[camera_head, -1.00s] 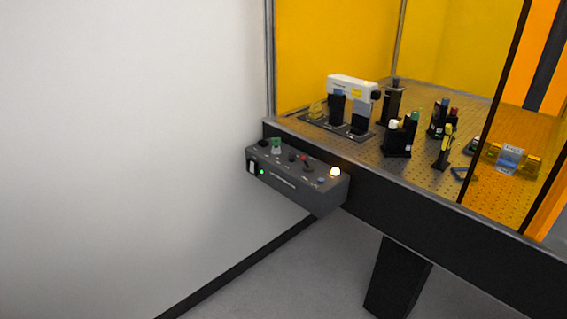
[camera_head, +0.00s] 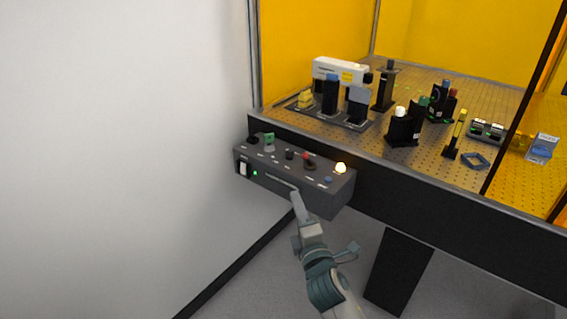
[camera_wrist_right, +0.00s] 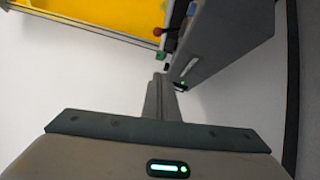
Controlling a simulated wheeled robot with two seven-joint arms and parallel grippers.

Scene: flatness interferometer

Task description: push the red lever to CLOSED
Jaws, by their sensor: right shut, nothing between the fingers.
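The red lever (camera_head: 308,157) stands on the top face of the grey control box (camera_head: 270,180), which hangs on the front edge of the optical table. In the right wrist view a red knob (camera_wrist_right: 157,31) shows at the top of the box. My right gripper (camera_head: 296,193) is shut and empty. It is just in front of the box's front face, below the lever and apart from it in the picture. In the right wrist view the shut fingers (camera_wrist_right: 158,80) point toward the box. The lever's labels are too small to read. My left gripper is not in view.
On the box are a green knob (camera_head: 269,139), a lit yellow-white lamp (camera_head: 340,168), a blue button (camera_head: 328,180) and a white rocker switch (camera_head: 243,169). The perforated table (camera_head: 400,163) carries several optics behind it. A white wall (camera_head: 120,150) is at left.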

